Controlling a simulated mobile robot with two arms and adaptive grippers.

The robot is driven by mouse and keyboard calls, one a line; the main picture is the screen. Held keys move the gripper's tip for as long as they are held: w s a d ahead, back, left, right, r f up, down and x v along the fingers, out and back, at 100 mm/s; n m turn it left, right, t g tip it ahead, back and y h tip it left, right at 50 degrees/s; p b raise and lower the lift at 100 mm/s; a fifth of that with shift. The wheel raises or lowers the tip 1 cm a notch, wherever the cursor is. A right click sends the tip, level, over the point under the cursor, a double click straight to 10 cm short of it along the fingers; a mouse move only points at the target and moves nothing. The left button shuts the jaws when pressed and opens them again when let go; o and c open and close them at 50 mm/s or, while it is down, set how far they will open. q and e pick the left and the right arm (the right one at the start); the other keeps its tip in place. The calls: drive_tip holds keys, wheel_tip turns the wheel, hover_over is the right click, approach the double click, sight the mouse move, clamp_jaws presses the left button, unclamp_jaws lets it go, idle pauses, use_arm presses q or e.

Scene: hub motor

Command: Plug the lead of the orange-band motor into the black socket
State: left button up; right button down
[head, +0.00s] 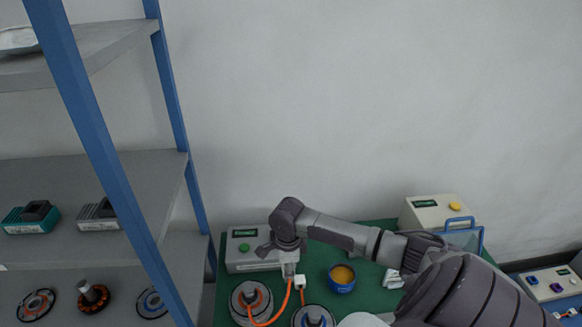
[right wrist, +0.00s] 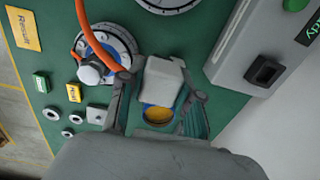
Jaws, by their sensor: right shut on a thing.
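The orange-band motor (head: 251,302) lies on the green table, and its orange lead loops up to my right gripper (head: 289,266). In the right wrist view the right gripper (right wrist: 158,95) is shut on a white plug (right wrist: 163,75), held above the table. The black socket (right wrist: 265,72) is on the front of the grey test box (right wrist: 235,60), apart from the plug; the box (head: 238,262) also shows in the head view, where the arm hides the socket. My left gripper is out of view.
A blue tin (head: 342,278) with a yellowish top stands right of the motors. A blue-post shelf (head: 150,160) stands on the left. Small parts and labels (right wrist: 73,92) lie on the table.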

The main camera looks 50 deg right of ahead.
drive_tip(key=w+d+b, duration=0.4)
drive_tip(key=w, duration=0.1)
drive_tip(key=w+d+b, duration=0.3)
drive_tip(key=w+b, duration=0.1)
drive_tip(key=w, duration=0.2)
drive_tip(key=w+d+b, duration=0.4)
drive_tip(key=w+b, duration=0.1)
drive_tip(key=shift+w+d+f, duration=0.25)
drive_tip(key=shift+w+d, duration=0.05)
drive_tip(key=shift+w, duration=0.05)
drive_tip(key=shift+f+p, duration=0.35)
drive_tip(key=shift+f, duration=0.9)
drive_tip(key=shift+f, duration=0.1)
drive_tip(key=shift+f+b, duration=0.3)
drive_tip(key=shift+f, duration=0.15)
drive_tip(key=shift+f, duration=0.15)
drive_tip(key=shift+f, duration=0.3)
drive_tip(key=shift+f, duration=0.25)
